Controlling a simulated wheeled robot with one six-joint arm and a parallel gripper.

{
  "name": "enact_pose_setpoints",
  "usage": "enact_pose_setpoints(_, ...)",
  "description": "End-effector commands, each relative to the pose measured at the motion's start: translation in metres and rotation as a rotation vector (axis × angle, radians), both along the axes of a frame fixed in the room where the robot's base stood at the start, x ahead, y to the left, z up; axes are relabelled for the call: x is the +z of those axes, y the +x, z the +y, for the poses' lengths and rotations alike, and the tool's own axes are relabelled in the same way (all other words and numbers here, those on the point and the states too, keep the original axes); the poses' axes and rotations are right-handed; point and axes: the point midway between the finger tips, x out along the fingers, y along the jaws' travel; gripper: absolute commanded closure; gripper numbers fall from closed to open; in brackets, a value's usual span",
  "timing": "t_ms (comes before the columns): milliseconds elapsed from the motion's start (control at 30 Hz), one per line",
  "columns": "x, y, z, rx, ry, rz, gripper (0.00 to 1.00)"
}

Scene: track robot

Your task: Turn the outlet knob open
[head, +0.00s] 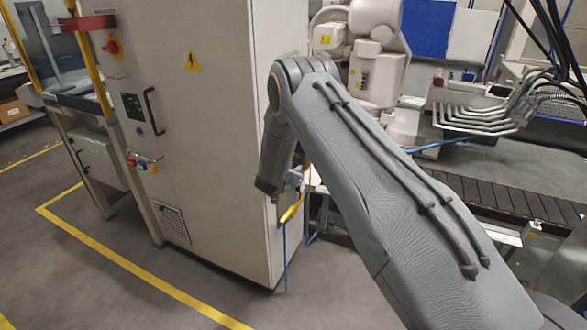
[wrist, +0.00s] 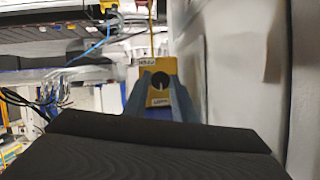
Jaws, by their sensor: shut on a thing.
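A yellow valve block (wrist: 167,64) with a small label above and another below is straight ahead in the wrist view. A dark round knob (wrist: 160,83) with a pale mark sits on its face, and I take it for the outlet knob. My gripper (wrist: 160,88) has its two blue-grey fingers on either side of the knob, shut on it. In the head view my gripper (head: 294,180) is at the right edge of the tall cabinet, by a yellow part (head: 291,212). The knob itself cannot be made out there.
The tall beige cabinet (head: 215,120) stands close on the left of my arm. Blue hoses (head: 285,260) hang below the yellow part. A conveyor (head: 500,200) and a white robot arm (head: 375,60) are behind. Floor with yellow lines (head: 120,262) is clear at the front left.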

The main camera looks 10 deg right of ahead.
Motion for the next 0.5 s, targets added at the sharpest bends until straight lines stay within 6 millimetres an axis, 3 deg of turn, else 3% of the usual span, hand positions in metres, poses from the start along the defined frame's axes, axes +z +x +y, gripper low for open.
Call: enact_pose_setpoints(500, -0.0027, -0.0008, -0.0012, 0.001, 0.161, -0.115, 0.98)
